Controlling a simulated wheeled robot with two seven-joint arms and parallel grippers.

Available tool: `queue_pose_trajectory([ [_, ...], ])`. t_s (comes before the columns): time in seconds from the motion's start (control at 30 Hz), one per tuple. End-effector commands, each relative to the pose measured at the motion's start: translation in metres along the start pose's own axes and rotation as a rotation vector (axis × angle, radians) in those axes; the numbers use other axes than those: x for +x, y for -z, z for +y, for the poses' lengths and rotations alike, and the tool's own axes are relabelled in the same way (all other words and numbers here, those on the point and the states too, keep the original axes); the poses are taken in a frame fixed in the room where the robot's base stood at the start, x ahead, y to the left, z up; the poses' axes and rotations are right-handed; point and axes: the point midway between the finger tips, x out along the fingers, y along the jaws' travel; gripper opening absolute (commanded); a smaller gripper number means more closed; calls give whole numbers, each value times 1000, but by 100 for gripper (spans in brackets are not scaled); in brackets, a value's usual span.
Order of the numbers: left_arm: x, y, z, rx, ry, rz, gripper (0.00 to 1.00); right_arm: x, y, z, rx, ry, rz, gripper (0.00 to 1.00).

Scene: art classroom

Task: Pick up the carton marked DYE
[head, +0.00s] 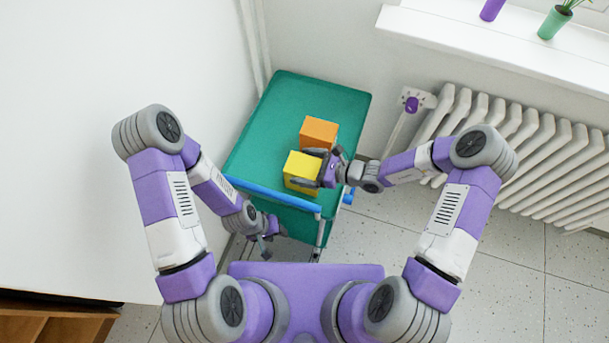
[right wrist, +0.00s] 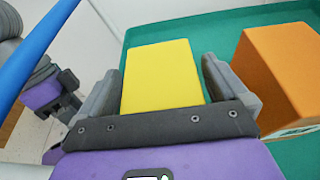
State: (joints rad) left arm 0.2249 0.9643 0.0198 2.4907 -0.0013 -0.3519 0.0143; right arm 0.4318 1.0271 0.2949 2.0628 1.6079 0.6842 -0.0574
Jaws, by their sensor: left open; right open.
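A yellow carton (head: 301,169) stands on the green top of a cart (head: 258,128). An orange carton (head: 319,132) stands just behind it. I can read no DYE mark on either; the orange carton (right wrist: 283,65) shows part of a label low on its side in the right wrist view, too cut off to read. My right gripper (head: 308,168) is open, with its fingers on either side of the yellow carton (right wrist: 162,76); I cannot tell whether they touch it. My left gripper (head: 268,238) is open and empty, low beside the cart's near end.
A blue handle bar (head: 270,193) runs along the cart's near end. A white radiator (head: 535,150) and a windowsill (head: 500,45) with a purple pot and a green pot are at the right. A white wall or panel stands at the left. The cart top's far left is clear.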

Motion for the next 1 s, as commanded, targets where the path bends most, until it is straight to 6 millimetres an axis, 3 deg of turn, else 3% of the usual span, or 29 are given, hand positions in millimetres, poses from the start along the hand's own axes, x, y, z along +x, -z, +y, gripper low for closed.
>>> queue_pose_trajectory([
  [0.27, 0, 0, 0, 0, 0, 0, 43, 3, -1, 0, -1, 1, 0, 100],
  [0.87, 1, 0, 0, 0, 0, 0, 43, 3, 0, 0, -1, 1, 0, 8],
  [1.0, 1, 0, 0, 0, 0, 0, 43, 3, -2, 0, -2, 1, -3, 5],
])
